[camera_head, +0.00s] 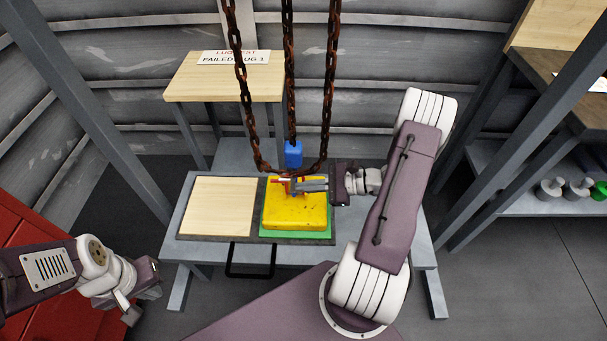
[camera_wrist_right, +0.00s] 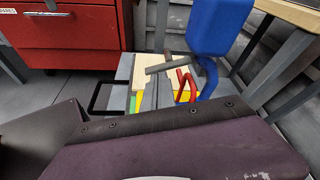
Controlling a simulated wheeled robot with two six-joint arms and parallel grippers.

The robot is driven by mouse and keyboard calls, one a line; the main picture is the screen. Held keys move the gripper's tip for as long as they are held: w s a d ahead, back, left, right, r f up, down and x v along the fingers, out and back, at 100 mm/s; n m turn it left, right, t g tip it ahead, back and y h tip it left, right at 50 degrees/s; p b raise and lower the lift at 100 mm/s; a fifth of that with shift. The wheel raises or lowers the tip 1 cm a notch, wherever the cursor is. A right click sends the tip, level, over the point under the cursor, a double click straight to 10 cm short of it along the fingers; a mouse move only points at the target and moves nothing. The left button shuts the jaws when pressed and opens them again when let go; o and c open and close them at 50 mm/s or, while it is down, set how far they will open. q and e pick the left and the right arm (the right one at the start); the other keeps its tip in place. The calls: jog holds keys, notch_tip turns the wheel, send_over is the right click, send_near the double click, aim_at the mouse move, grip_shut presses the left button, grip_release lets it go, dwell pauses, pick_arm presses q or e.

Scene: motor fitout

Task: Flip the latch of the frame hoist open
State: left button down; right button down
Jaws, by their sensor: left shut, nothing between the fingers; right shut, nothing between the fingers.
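The frame hoist's blue hook block (camera_head: 293,153) hangs on a rusty chain above a yellow block (camera_head: 308,215) on a green pad. In the right wrist view the blue hook part (camera_wrist_right: 218,28) curves down beside a red loop (camera_wrist_right: 187,86), and a grey bar (camera_wrist_right: 168,64) lies just left of it. I cannot tell which small piece is the latch. My right gripper (camera_head: 304,186) is shut and empty, its tips at the hook just above the yellow block; contact is unclear. My left gripper (camera_head: 132,304) is shut and empty at lower left, well away from the hoist.
Two more rusty chains (camera_head: 241,80) hang around the hook and meet low down. A bare wooden panel (camera_head: 216,207) lies left of the yellow block on the grey table (camera_head: 408,235). A small wooden table (camera_head: 190,82) stands behind. A red cabinet (camera_wrist_right: 75,38) shows in the right wrist view.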

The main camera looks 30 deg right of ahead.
jog(key=r+m+g+p, duration=0.1)
jog(key=m+p, duration=0.1)
jog(key=r+m+g+y+p, duration=0.1)
jog(key=p, duration=0.2)
jog(key=r+m+p, duration=0.1)
jog(key=m+p, duration=0.1)
jog(key=p, duration=0.1)
jog(key=shift+s+a+r+m+g+y, duration=0.1)
jog(key=shift+s+a+m+g+y, duration=0.05)
jog(key=shift+s+m+g+y, duration=0.2)
jog(key=shift+s+a+r+p, duration=0.25)
jog(key=shift+s+a+p, duration=0.25)
jog(key=shift+p, duration=0.3)
jog(key=shift+s+d+r, duration=0.1)
jog(key=shift+d, duration=0.05)
